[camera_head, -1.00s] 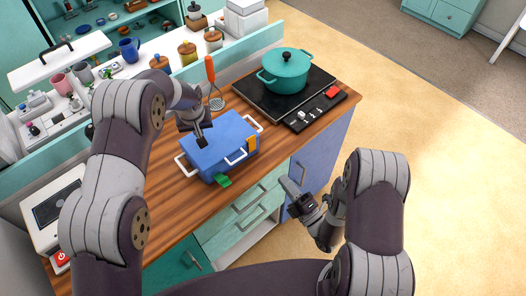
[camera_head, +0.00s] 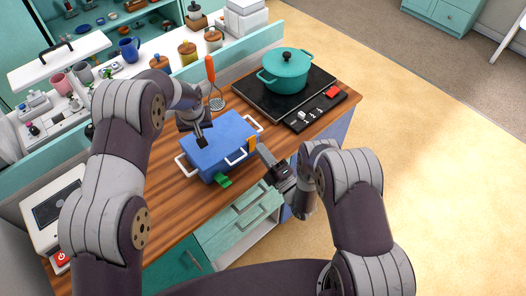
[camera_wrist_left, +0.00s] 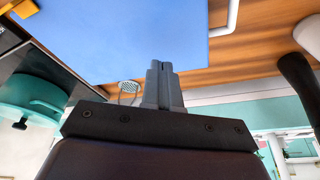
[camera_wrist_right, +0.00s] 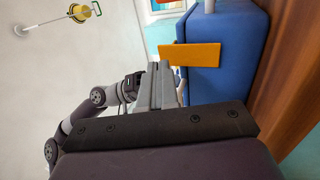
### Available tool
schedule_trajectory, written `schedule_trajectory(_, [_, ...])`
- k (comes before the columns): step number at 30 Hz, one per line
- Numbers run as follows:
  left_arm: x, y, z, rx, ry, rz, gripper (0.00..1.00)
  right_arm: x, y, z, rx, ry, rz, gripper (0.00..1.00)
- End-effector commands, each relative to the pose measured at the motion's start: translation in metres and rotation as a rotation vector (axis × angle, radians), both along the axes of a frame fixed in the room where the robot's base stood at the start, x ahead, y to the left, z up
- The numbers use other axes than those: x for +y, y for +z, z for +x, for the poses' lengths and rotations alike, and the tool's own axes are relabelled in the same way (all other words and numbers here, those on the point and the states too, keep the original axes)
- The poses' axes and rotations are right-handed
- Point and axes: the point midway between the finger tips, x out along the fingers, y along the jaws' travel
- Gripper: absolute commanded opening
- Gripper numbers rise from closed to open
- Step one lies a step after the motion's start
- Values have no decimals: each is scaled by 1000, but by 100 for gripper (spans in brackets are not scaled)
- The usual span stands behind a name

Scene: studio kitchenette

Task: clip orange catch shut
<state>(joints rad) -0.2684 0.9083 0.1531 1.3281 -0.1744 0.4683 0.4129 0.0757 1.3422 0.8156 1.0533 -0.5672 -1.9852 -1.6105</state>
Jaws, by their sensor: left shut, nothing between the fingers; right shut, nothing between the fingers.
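The blue box (camera_head: 222,142) with white handles sits on the wooden counter. Its orange catch (camera_head: 252,144) is on the right side; in the right wrist view the orange catch (camera_wrist_right: 190,54) is a flat plate jutting out past the blue wall. A green catch (camera_head: 222,181) sticks out low at the near side. My left gripper (camera_head: 202,142) is shut, its tips at the lid top; contact cannot be told. The left wrist view shows the lid (camera_wrist_left: 130,40) beyond the fingers. My right gripper (camera_head: 262,149) is shut and empty, its tips close beside the orange catch.
A teal pot (camera_head: 285,70) stands on the black hob (camera_head: 262,98) behind the box. An orange-handled masher (camera_head: 211,75) stands behind it. A white appliance (camera_head: 55,205) is at the left. A teal drawer (camera_head: 238,215) is below the counter's front edge.

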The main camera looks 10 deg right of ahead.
Motion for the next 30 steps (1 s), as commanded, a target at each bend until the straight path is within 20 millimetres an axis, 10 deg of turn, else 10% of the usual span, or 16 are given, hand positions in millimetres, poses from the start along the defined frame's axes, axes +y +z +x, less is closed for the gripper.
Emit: schedule_trajectory(30, [0, 0, 0, 0, 0, 0, 0, 0, 17, 3, 232, -2, -118, 0])
